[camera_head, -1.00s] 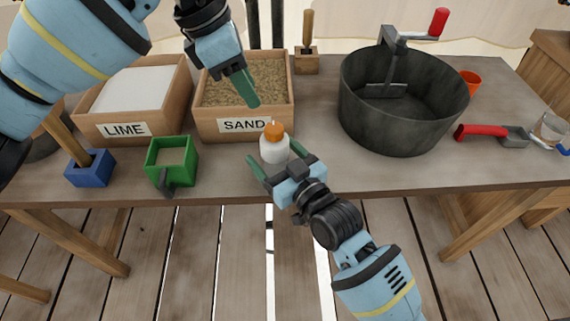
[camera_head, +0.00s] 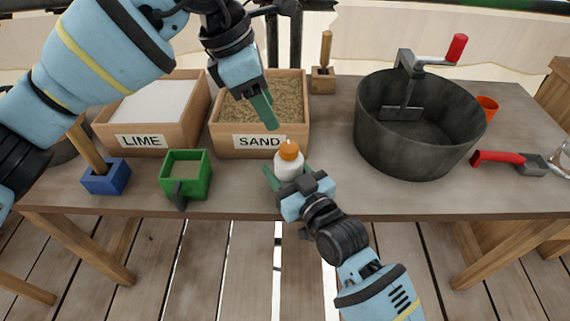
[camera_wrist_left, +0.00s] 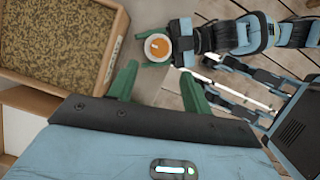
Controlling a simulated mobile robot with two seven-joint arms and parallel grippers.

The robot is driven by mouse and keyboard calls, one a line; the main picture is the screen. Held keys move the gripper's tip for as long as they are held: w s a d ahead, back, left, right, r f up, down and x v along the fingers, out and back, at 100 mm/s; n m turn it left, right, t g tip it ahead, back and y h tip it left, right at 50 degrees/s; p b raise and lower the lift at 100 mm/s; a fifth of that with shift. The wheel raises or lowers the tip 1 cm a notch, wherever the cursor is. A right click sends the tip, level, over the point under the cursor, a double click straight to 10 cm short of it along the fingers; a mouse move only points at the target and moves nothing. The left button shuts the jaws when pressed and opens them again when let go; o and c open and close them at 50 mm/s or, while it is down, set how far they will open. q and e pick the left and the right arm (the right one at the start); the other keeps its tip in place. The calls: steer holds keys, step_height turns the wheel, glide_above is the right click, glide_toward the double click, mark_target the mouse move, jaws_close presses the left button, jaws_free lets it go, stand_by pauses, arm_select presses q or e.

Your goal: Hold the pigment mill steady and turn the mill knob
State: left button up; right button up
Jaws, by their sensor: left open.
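The pigment mill (camera_head: 288,166) is a small white body with an orange knob (camera_head: 289,149) on top. It is upright near the table's front edge, in front of the sand box. My right gripper (camera_head: 287,175) is closed around its white body from the front, with its base hidden. My left gripper (camera_head: 270,124) is open and empty, above and behind the mill, with its fingers pointing down toward it. In the left wrist view the orange knob (camera_wrist_left: 158,46) lies beyond my left gripper's two spread green fingers (camera_wrist_left: 157,88), apart from them.
Behind the mill is a wooden sand box (camera_head: 225,146), with a lime box (camera_head: 115,146) to its left. A green box (camera_head: 199,185) and blue block (camera_head: 106,180) stand left. A large dark pot (camera_head: 415,155) and red-handled scoop (camera_head: 498,157) are right. Table between mill and pot is clear.

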mark_target(288, 155)
arm_select(q)
steer(key=s+d+f+m+g+h, duration=0.1)
steer(key=s+d+f+m+h, duration=0.2)
steer(key=d, duration=0.4)
steer(key=s+d+f+m+g+h, duration=0.1)
steer(key=s+d+f+m+h, duration=0.1)
steer(key=s+d+h, duration=0.4)
steer(key=s+d+r+t+h, duration=0.2)
steer(key=s+d+r+h, duration=0.25)
steer(key=d+h, duration=0.3)
steer(key=w+a+n+t+y, duration=0.3)
steer(key=a+n+t+y, duration=0.35)
steer(key=n+t, duration=0.9)
steer(key=s+a+f+n+t+y, duration=0.15)
steer(key=a+f+n+y, duration=0.35)
steer(key=a+f+y, duration=0.7)
steer(key=shift+y, duration=0.6)
steer(key=w, duration=0.4)
steer(key=w+d+r, duration=0.1)
steer(key=w, duration=0.3)
steer(key=w+d, duration=0.1)
steer(key=w, duration=0.3)
steer(key=shift+w+r, duration=0.3)
steer(key=shift+r, duration=0.1)
